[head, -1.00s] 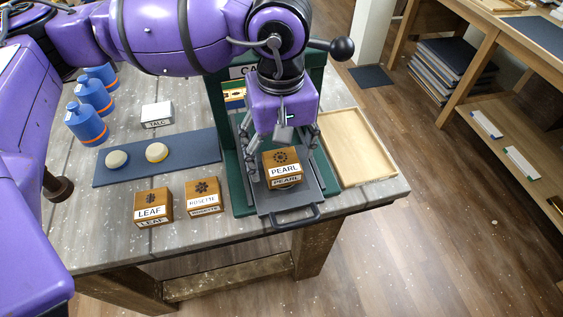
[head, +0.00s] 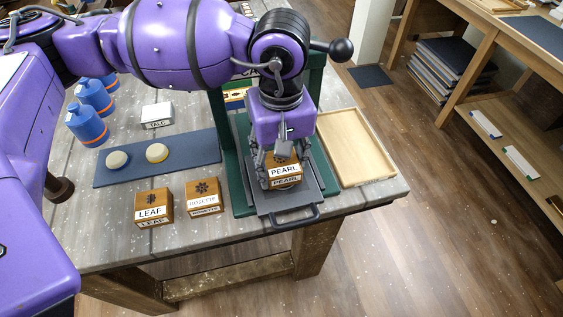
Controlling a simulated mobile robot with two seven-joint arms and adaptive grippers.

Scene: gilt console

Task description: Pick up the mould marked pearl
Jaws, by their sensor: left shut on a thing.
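The mould marked pearl (head: 284,173) is a wooden block with a white PEARL label, on the dark sliding tray (head: 262,205) of the green press frame (head: 240,197). My left gripper (head: 282,162) comes down over it from above, fingers at its two sides, and is shut on it. The gripper hides the block's top. I cannot tell whether the block is clear of the tray. My right gripper is not in view.
Moulds marked leaf (head: 153,207) and rosette (head: 203,196) stand to the left. A blue mat (head: 190,160) holds two pale discs. A talc box (head: 157,115) and blue bottles (head: 87,125) stand behind. An empty wooden tray (head: 355,148) is at right.

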